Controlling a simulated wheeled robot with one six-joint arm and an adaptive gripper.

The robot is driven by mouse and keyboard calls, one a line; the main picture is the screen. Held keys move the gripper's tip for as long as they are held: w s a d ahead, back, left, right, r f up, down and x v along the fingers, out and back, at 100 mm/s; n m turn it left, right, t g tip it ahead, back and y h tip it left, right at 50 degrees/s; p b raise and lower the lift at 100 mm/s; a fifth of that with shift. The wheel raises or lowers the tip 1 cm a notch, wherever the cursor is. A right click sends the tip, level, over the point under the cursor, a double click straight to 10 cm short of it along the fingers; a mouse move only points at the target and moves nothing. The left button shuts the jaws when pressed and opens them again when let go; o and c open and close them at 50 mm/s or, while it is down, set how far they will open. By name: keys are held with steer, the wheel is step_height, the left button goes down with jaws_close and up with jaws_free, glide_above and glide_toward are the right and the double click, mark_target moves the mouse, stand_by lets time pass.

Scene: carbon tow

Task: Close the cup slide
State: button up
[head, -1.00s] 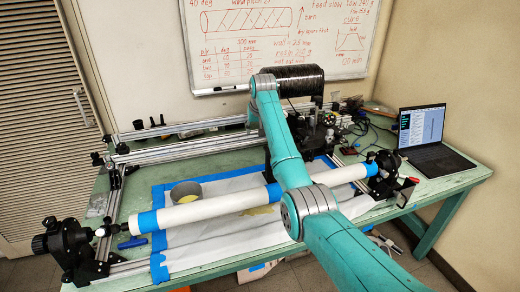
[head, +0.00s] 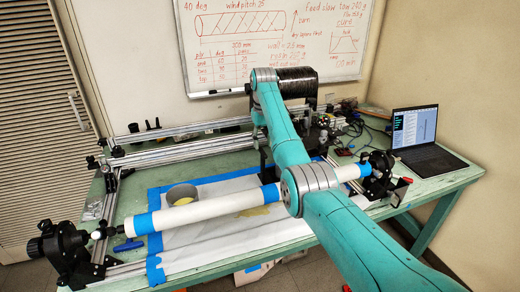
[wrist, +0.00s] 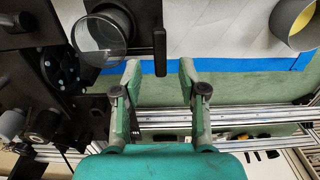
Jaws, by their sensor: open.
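In the wrist view a clear round cup (wrist: 97,40) sits at the upper left, against a dark block. A black handle bar (wrist: 160,48) sticks out to its right; I take these for parts of the cup slide, and how far it is open I cannot tell. My gripper (wrist: 158,72) is open and empty. Its two green-grey fingertips lie just below the handle's end in the picture, one to each side of it, with no clear contact. In the head view my arm hides the gripper and the cup.
A long white tube (head: 215,207) with blue tape spans the front of the green bench. A grey bowl (head: 183,194) sits behind it on white sheeting. Metal rails (head: 185,150) run along the back left, and an open laptop (head: 428,150) stands at the right.

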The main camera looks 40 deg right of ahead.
mark_target(263, 151)
steer(key=shift+f, duration=1.65)
jaws_close()
